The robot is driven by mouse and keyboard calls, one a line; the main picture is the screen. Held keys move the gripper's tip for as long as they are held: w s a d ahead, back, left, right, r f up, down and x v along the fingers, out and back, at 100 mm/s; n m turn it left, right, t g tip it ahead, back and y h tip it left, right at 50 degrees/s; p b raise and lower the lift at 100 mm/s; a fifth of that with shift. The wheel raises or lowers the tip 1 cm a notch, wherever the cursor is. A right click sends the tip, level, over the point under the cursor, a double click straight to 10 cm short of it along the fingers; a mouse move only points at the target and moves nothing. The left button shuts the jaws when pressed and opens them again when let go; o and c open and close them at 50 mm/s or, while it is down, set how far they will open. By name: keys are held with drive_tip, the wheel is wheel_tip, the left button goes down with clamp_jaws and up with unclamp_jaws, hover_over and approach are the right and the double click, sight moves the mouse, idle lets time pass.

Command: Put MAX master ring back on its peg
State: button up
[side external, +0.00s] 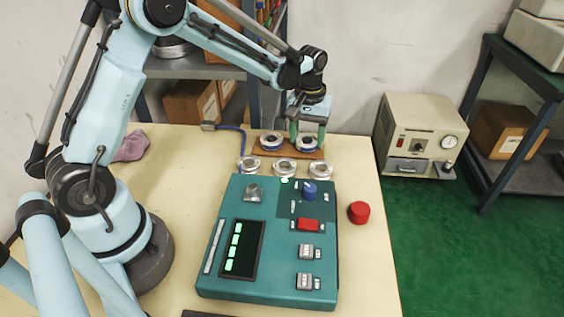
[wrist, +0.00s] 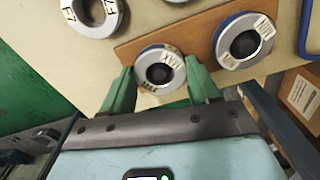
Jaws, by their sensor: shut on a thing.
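A wooden board (side external: 262,152) at the far end of the table bears two silver rings with blue edges and white labels. My gripper (side external: 307,135) points down over the right-hand ring (side external: 307,146) in the side view. In the wrist view my green fingers (wrist: 160,78) are shut on this ring (wrist: 143,70), one on each side. A dark peg-like centre shows in its hole; it sits at or very near board level. Its label is too small to read surely, so I take it as the MAX master ring. The other ring (wrist: 229,32) lies beside it on the board (wrist: 195,40).
Several plain rings lie on the table in front of the board, among them a middle one (side external: 284,165). A teal control box (side external: 275,270) with buttons stands nearer. A red cylinder (side external: 359,212) stands to its right. A blue cable (side external: 243,138) runs left of the board.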

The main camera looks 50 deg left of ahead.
idle(0.4)
drive_tip(key=o, duration=1.3)
drive_tip(key=shift+r, duration=3.75)
